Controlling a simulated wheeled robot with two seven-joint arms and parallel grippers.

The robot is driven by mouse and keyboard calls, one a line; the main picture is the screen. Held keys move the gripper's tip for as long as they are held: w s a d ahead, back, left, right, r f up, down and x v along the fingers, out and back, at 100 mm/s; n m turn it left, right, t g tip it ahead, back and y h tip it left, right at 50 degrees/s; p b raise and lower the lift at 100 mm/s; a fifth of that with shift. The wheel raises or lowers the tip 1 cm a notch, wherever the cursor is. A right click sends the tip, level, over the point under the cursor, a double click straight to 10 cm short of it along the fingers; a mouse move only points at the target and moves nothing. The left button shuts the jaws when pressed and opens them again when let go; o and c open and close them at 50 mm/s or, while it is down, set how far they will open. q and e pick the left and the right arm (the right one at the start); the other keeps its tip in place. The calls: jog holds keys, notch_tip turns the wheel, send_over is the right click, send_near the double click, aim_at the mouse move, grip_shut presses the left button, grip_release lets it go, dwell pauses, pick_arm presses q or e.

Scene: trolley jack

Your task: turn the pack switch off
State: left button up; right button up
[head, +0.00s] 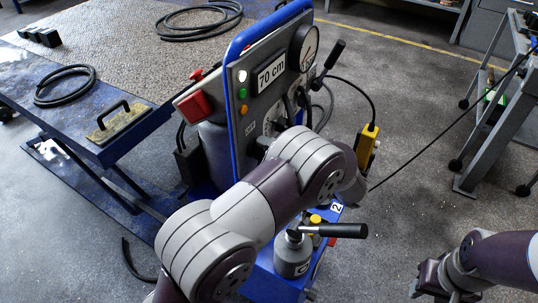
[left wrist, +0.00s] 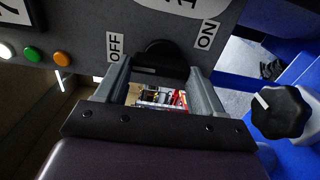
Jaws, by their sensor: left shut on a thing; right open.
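The pack switch (left wrist: 160,54) is a dark round knob on the grey panel, between an OFF label (left wrist: 115,47) at left and an ON label (left wrist: 208,34) at right in the left wrist view. My left gripper (left wrist: 158,72) is shut on the knob, one finger on each side. Which label the knob points to cannot be told. In the head view, my arm hides most of this gripper and the switch. My right gripper (head: 420,287) is open and empty at the lower right, over the floor, far from the panel.
A yellow pendant (head: 367,150) hangs by a cable. A black-handled lever (head: 330,230) sticks out below.

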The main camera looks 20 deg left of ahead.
pick_arm(q)
jog(key=o, duration=1)
jog(key=shift+o, duration=0.2)
jog(key=s+d, duration=0.1)
jog(key=d, duration=1.1)
jog(key=shift+s+d, duration=0.35)
jog(key=shift+s, duration=0.05)
